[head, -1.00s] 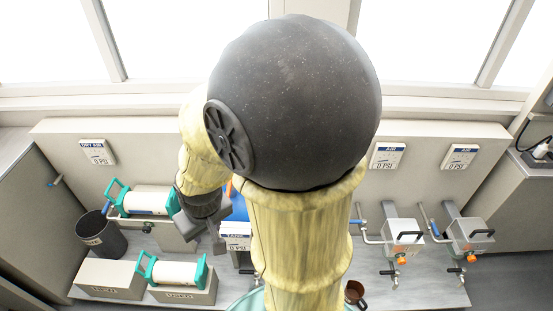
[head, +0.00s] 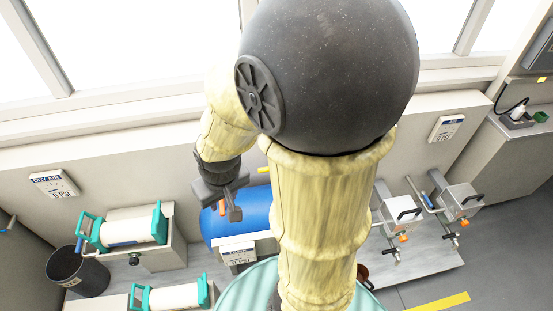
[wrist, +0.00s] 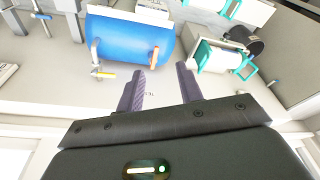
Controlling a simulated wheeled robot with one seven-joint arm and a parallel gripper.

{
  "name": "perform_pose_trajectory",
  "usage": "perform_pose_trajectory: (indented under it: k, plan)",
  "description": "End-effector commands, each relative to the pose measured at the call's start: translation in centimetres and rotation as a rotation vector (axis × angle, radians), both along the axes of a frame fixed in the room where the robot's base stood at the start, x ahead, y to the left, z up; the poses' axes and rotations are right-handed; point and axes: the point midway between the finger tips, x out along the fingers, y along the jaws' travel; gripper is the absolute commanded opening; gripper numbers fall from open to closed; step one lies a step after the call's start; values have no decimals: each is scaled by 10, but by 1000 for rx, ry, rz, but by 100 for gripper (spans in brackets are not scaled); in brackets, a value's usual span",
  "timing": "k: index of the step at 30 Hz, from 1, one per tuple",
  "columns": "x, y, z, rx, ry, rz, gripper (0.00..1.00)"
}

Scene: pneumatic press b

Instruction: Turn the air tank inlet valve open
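The blue air tank (head: 236,218) lies beside my arm in the head view, partly hidden by it. A small valve with a yellow handle (wrist: 106,75) sits on the bench side of the tank. Which handle is the inlet valve I cannot tell. My gripper (head: 229,207) hangs over the tank's left part in the head view. Its fingers (wrist: 161,76) are apart, empty, and not visibly touching any handle.
Teal-ended cylinders (head: 135,227) stand left of the tank, with a dark bin (head: 77,271) beyond. White boxes with black handles (head: 403,209) are on the right. A pale back panel (head: 130,165) runs behind the bench. A white label box (head: 238,254) stands in front of the tank.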

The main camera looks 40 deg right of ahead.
Motion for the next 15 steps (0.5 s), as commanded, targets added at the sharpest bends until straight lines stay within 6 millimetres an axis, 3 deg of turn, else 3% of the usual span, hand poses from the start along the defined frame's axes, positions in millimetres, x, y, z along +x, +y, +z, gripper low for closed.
perform_pose_trajectory:
  k: [9,15]
  plan:
    - [0,0,0,0,0,1,36]
    - [9,-4,-3,-3,8,-10,76]
